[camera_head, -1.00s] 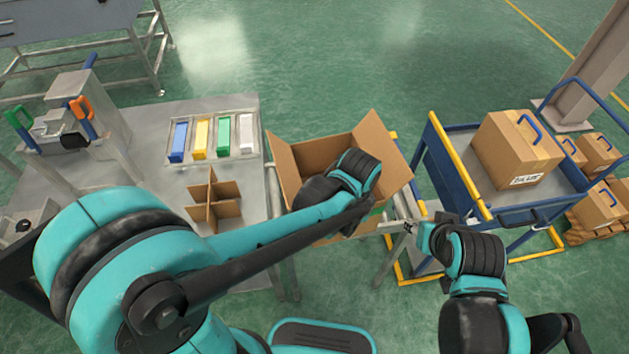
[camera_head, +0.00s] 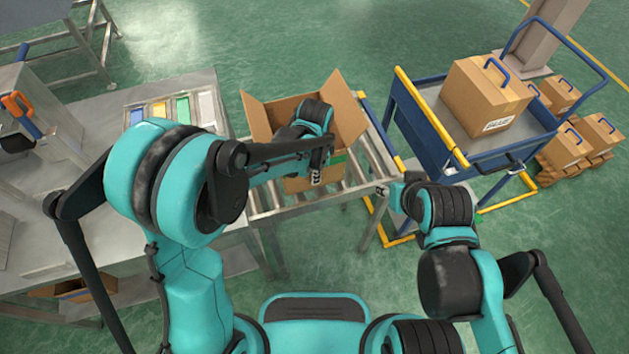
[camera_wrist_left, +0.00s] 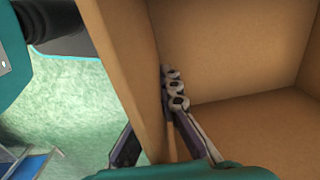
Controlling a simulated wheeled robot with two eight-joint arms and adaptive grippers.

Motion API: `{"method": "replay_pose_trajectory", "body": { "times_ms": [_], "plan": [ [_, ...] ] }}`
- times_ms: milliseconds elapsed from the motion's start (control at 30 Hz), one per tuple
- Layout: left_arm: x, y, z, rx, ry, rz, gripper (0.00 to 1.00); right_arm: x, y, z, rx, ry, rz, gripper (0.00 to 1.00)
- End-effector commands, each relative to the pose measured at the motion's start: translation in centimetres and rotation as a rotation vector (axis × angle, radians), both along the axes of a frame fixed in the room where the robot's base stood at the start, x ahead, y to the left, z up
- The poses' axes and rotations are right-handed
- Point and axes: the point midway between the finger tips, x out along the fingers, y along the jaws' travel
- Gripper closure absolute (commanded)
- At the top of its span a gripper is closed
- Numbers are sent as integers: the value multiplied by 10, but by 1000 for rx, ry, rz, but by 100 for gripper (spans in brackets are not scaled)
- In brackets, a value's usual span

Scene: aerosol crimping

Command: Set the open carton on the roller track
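The open carton (camera_head: 345,105), brown with its flaps spread, stands upright over the roller track (camera_head: 262,208), whose rollers show in front of and beside it. Whether its base touches the rollers is hidden. My left gripper (camera_head: 316,172) is at the carton's near side. In the left wrist view one finger is inside the carton (camera_wrist_left: 240,45) and the other outside, with the wall pinched between them. My right gripper (camera_head: 383,191) is near the track's right end, apart from the carton; its fingers are too small to tell open or shut.
A blue cart (camera_head: 430,125) with a closed carton (camera_head: 485,97) stands to the right, with several boxes on a pallet behind. A steel table (camera_head: 100,100) with coloured bins (camera_head: 183,108) is at left, partly behind my left arm. Green floor is clear in front.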

Motion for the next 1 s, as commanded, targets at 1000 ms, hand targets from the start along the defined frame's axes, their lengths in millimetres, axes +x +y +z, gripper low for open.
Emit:
{"method": "replay_pose_trajectory", "body": {
  "times_ms": [1000],
  "plan": [
    [0,0,-15,0,0,1,74,0,0,-7,0,0,0,60]
  ]
}}
